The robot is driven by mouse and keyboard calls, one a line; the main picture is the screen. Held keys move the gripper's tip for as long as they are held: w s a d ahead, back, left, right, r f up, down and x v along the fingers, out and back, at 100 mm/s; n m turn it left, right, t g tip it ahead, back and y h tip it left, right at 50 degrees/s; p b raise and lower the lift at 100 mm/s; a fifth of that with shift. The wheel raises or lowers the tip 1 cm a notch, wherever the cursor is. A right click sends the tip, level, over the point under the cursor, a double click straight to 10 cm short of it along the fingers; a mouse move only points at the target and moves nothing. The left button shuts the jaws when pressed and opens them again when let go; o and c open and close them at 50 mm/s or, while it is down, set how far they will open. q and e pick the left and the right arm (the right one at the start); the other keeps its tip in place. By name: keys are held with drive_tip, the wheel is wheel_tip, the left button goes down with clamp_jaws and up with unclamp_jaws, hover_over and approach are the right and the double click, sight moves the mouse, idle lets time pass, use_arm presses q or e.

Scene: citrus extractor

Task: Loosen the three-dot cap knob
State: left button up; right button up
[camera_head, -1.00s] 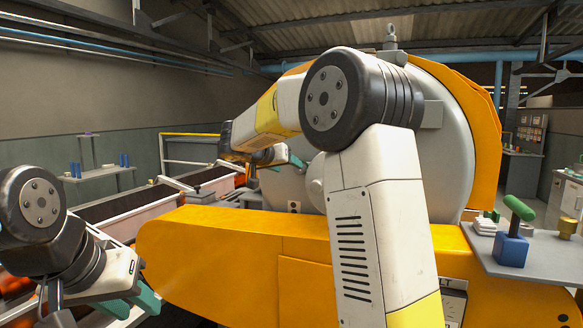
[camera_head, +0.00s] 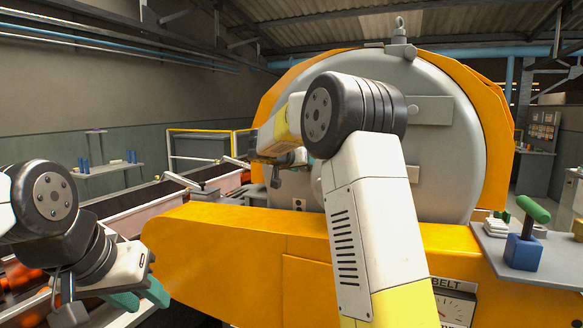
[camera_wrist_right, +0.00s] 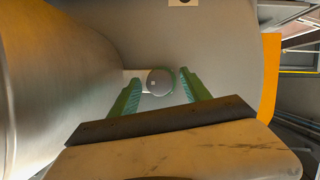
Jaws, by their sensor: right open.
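In the right wrist view a round grey knob (camera_wrist_right: 159,82) with a small pale mark stands out from a grey surface. Three dots cannot be made out on it. My right gripper (camera_wrist_right: 158,79) is open, with one green finger on each side of the knob; contact cannot be confirmed. In the head view my right arm hides the knob and most of that gripper. A small pale plate with dark marks (camera_head: 299,204) is on the machine's grey face (camera_head: 448,165). My left gripper (camera_head: 139,298) is at lower left, its green fingers apart and empty.
The orange machine body (camera_head: 225,250) spans the front. A conveyor trough (camera_head: 140,219) runs at the left. A grey side shelf (camera_head: 497,246) at right carries a blue block with a green handle (camera_head: 525,247). A belt dial (camera_head: 453,309) is low at right.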

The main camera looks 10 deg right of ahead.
drive_tip(key=shift+c, duration=0.2)
clamp_jaws()
drive_tip(key=shift+a, duration=0.1)
drive_tip(key=n+h, duration=0.2)
drive_tip(key=n, duration=0.1)
drive_tip(key=shift+a+g, duration=0.1)
drive_tip(key=shift+g, duration=0.3)
drive_tip(key=n+h, duration=0.2)
drive_tip(key=n, duration=0.2)
drive_tip(key=shift+w+a+f, duration=0.1)
drive_tip(key=shift+f, duration=0.05)
drive_tip(key=n+h, duration=0.2)
drive_tip(key=n, duration=0.1)
drive_tip(key=shift+f+n, duration=0.1)
drive_tip(key=shift+n, duration=0.3)
drive_tip(key=shift+n+t+h, duration=0.5)
drive_tip(key=shift+n+h, duration=0.2)
drive_tip(key=shift+n, duration=1.2)
